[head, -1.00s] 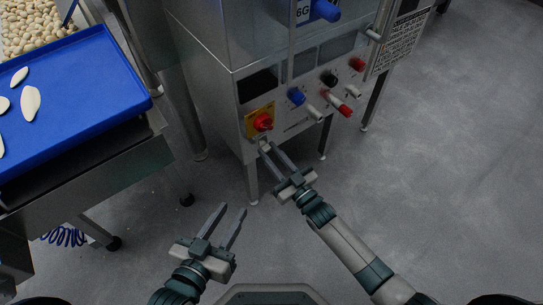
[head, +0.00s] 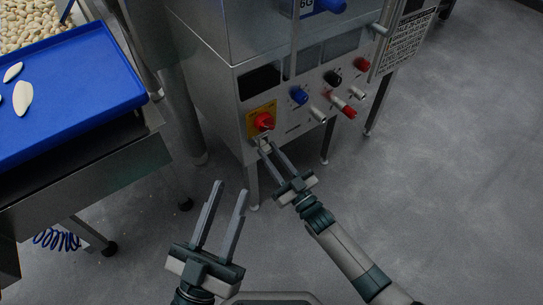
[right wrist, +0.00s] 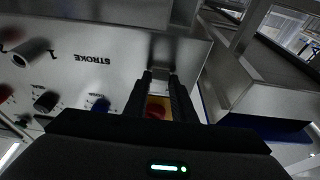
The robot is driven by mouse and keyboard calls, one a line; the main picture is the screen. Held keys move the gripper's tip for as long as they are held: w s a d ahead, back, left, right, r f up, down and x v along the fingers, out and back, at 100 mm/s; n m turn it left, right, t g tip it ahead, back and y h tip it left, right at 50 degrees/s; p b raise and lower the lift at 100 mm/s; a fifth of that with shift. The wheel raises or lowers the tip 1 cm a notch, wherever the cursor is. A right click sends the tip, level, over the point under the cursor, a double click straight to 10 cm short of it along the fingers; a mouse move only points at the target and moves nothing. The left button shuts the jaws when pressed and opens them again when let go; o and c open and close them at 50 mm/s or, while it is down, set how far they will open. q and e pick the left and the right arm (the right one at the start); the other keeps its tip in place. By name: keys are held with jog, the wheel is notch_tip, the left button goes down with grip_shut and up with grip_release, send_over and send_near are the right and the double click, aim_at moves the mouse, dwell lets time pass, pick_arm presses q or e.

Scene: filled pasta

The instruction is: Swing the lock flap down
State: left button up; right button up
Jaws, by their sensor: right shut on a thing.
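The machine's front panel carries a red rotary switch (head: 263,121) on a yellow plate (head: 258,108). A small pale metal lock flap (head: 264,141) sits just below the plate. My right gripper (head: 268,146) reaches up to it and is shut on it, with a finger on each side. In the right wrist view, a grey metal piece (right wrist: 161,76) shows at the fingertips and the red switch (right wrist: 155,109) shows between the fingers. The flap's exact angle is hard to tell. My left gripper (head: 230,188) is open and empty, in front of the machine, clear of it.
Blue (head: 299,95), black (head: 332,78) and red (head: 362,65) knobs and several protruding handles line the panel to the right. A blue tray (head: 90,75) with pale pasta pieces lies on a steel table at the left. The floor (head: 430,190) to the right is clear.

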pick_arm(q)
jog(key=shift+r, duration=0.1)
pick_arm(e)
jog(key=shift+r, duration=0.1)
jog(key=o, duration=1.1)
jog(key=shift+c, duration=0.2)
jog(key=shift+s+d+f, duration=0.25)
jog(key=shift+s+d, duration=0.05)
jog(key=shift+s, duration=0.05)
pick_arm(q)
jog(key=f, duration=0.1)
jog(key=w+f+g, duration=0.1)
jog(key=w+f+g+y+p, duration=0.1)
jog(key=f, duration=0.1)
pick_arm(e)
jog(key=v, duration=1.6)
jog(key=shift+s, duration=0.15)
pick_arm(q)
jog(key=shift+a, duration=0.1)
